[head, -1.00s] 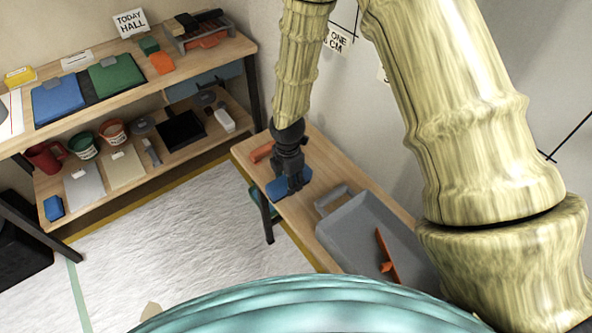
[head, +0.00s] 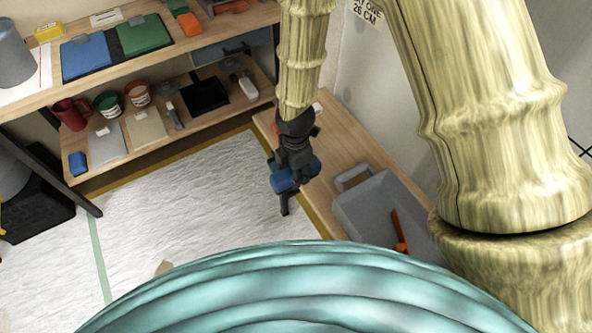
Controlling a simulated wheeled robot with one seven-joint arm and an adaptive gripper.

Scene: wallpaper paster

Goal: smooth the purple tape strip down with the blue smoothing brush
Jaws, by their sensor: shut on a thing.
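My gripper (head: 294,172) is shut on the blue smoothing brush (head: 279,184), which shows on both sides of the fingers. In the picture the brush overlaps the left edge of the small wooden table (head: 343,137). It appears to be held up off the table top, though its exact height is hard to tell. The lower side of the brush is hidden. I do not see the purple tape strip in this view.
A grey tray (head: 352,208) with an orange tool (head: 399,232) sits on the small table. A two-level wooden shelf (head: 33,92) with folders, pots and a red mug (head: 70,113) stands at the left. A white sheet (head: 190,205) covers the floor.

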